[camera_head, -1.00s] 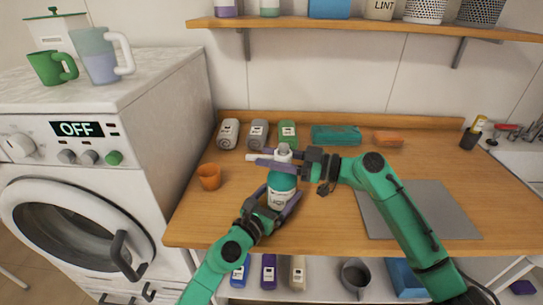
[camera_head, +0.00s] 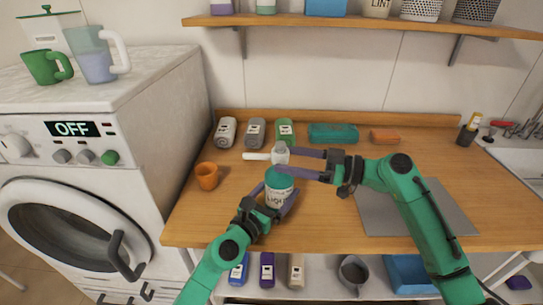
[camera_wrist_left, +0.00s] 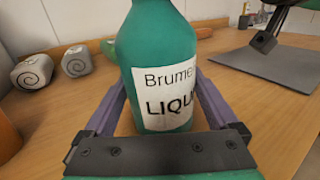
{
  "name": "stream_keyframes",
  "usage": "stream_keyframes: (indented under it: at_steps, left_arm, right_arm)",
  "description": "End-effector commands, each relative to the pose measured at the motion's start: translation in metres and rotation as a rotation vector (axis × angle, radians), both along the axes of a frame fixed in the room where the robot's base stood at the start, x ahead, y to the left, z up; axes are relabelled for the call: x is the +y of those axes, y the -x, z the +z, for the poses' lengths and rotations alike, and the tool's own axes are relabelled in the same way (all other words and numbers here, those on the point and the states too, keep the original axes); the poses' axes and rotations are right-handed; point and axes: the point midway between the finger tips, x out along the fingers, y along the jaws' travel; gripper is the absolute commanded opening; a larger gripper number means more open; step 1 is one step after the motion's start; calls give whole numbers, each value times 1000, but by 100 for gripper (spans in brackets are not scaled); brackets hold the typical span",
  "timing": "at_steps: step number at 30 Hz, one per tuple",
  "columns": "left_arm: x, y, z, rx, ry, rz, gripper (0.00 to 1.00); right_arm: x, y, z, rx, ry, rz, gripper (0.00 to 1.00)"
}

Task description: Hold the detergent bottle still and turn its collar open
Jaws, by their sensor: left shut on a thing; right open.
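The detergent bottle (camera_head: 279,188) is teal with a white label and stands upright on the wooden counter. Its white top with a spout pointing left (camera_head: 268,156) shows in the head view. My left gripper (camera_head: 278,203) is shut around the bottle's lower body; in the left wrist view its purple fingers lie on both sides of the bottle (camera_wrist_left: 165,60). My right gripper (camera_head: 298,163) is open, to the right of the white top, its fingers pointing left towards it. The bottle's top is out of frame in the left wrist view.
An orange cup (camera_head: 207,176) stands left of the bottle. A grey mat (camera_head: 440,215) lies under my right arm. The washer (camera_head: 100,150) borders the left.

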Motion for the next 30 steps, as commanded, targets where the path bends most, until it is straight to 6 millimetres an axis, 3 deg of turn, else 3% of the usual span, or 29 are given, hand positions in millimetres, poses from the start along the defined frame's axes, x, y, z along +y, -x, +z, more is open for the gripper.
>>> stream_keyframes:
  at_steps: [3, 7, 20, 21, 30]
  left_arm:
    - [0, 0, 0, -1, 1, 0, 0]
    - [0, 0, 0, -1, 1, -1, 0]
    - [0, 0, 0, 0, 0, -1, 0]
    - [0, 0, 0, 0, 0, -1, 100]
    - [3, 4, -1, 1, 0, 0, 100]
  right_arm:
    - [-33, 7, -1, 2, 1, -3, 81]
    - [-56, 13, -1, 2, 1, -2, 81]
    - [-64, 15, 0, 1, 0, 0, 81]
    - [-64, 15, 0, 1, 0, 0, 81]
    - [-64, 15, 0, 1, 0, 0, 81]
